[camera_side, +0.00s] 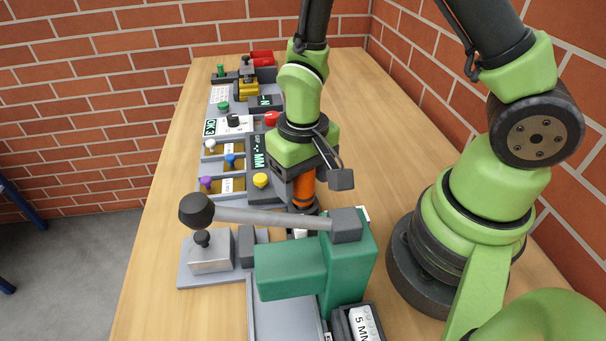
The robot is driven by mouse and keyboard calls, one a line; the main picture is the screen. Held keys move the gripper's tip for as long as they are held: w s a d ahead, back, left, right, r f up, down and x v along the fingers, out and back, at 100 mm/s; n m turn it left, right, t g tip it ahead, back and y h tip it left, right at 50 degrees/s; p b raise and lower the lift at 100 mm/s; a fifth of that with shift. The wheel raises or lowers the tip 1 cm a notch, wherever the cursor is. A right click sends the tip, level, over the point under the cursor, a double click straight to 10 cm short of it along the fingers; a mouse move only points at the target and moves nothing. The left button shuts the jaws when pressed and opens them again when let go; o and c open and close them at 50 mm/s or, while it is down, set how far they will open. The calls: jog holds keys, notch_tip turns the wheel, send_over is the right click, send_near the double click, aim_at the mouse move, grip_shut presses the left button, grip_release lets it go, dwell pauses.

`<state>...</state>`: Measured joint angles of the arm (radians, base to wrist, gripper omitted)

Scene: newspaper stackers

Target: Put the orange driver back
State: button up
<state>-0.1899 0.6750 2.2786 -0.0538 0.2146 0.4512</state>
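The orange driver (303,189) is upright beside the grey panel with the green display, with a dark part at its lower end. My gripper (322,174) points down right over the driver, and its dark body hides the driver's top. One dark finger block (342,179) shows to the right of the driver. The other finger is hidden, so I cannot tell whether the gripper is closed on the driver. What lies under the driver is partly hidden by the green press and its lever.
A green press (318,262) with a long grey lever (270,216) stands close in front. A grey block with a knob (209,252) is at left. Panels with coloured knobs (231,160) run along the left table edge. Bare wooden table (390,130) lies to the right.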

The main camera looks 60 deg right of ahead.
notch_tip(320, 180, up, 12)
jog(key=shift+r, duration=0.1)
jog(key=s+d+r+t+y, duration=0.2)
jog(key=s+r+t, duration=0.5)
jog(key=s+r, duration=0.2)
notch_tip(320, 180, up, 2)
jog(key=shift+s+r, duration=0.15)
jog(key=shift+s, duration=0.1)
